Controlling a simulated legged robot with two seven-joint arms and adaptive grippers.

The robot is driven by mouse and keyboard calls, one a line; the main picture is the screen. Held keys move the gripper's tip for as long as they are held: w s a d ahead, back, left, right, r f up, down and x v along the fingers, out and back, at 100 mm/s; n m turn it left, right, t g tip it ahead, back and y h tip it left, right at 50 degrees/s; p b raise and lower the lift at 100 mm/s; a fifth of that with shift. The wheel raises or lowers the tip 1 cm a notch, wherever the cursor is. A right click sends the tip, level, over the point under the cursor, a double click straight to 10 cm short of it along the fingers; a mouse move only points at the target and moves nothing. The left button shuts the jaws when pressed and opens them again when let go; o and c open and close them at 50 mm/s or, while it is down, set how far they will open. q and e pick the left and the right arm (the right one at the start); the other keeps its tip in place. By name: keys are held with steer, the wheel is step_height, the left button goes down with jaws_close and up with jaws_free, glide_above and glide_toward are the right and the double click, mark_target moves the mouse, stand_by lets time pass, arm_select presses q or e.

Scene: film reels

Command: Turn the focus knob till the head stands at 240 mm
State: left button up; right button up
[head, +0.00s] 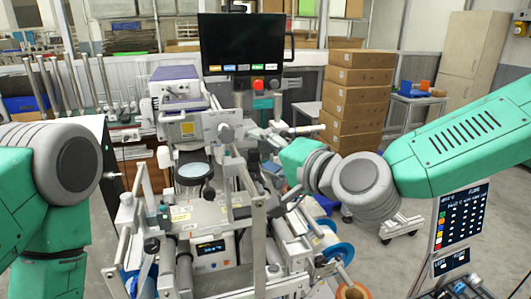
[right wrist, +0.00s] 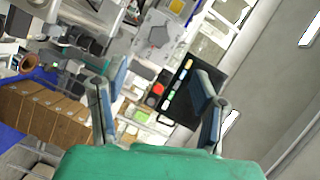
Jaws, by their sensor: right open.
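A grey and white machine head (head: 218,128) stands on the bench in the middle of the head view. A round grey knob-like part (head: 225,132) is on its front; I cannot tell whether it is the focus knob. A small lit display (head: 210,247) is below, its reading too small to make out.
A black monitor (head: 241,43) with a red button (head: 258,85) below it stands behind the machine. Stacked cardboard boxes (head: 356,88) are behind my right arm. A blue reel (head: 338,254) and a dark panel (head: 460,216) are at lower right. Metal posts stand close below my right gripper.

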steer(key=shift+w+d+f, duration=0.1)
steer(key=shift+w+d, duration=0.05)
steer(key=shift+d, duration=0.15)
steer(key=shift+a, duration=0.2)
steer(key=v, duration=1.2)
steer(key=shift+d, duration=0.2)
steer(key=shift+a, duration=0.15)
